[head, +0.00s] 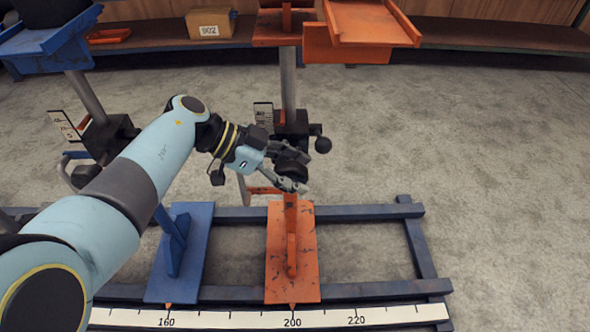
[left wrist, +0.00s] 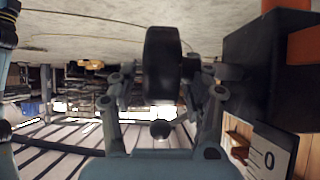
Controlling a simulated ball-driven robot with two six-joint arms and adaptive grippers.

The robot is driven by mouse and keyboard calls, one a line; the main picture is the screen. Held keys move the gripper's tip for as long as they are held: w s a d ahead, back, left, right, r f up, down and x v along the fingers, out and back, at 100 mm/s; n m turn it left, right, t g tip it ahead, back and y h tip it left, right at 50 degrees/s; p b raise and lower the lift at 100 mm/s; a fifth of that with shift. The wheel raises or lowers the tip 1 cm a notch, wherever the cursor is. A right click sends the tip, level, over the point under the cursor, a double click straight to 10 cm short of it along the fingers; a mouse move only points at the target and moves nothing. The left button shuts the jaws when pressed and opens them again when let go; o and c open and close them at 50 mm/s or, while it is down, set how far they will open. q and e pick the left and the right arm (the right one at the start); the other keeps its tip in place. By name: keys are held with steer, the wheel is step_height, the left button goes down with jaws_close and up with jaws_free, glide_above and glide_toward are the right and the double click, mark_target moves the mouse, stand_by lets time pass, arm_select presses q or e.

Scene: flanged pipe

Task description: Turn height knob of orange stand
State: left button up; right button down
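The orange stand (head: 292,268) stands upright on the rail frame, with its black clamp block and post above its base. Its dark round height knob (head: 291,170) shows as a black wheel (left wrist: 162,65) in the middle of the left wrist view. My left gripper (head: 299,166) is at the knob, with one finger on each side of it. In the left wrist view the fingers (left wrist: 165,92) look open, with small gaps beside the wheel; contact at the tips is hard to tell. The gripper partly hides the knob in the head view. My right gripper is not in view.
A blue stand (head: 178,255) stands left of the orange one, under my arm. A ruler strip (head: 260,319) runs along the front. The floor at right is clear.

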arm_select(q)
steer(key=v, duration=1.2)
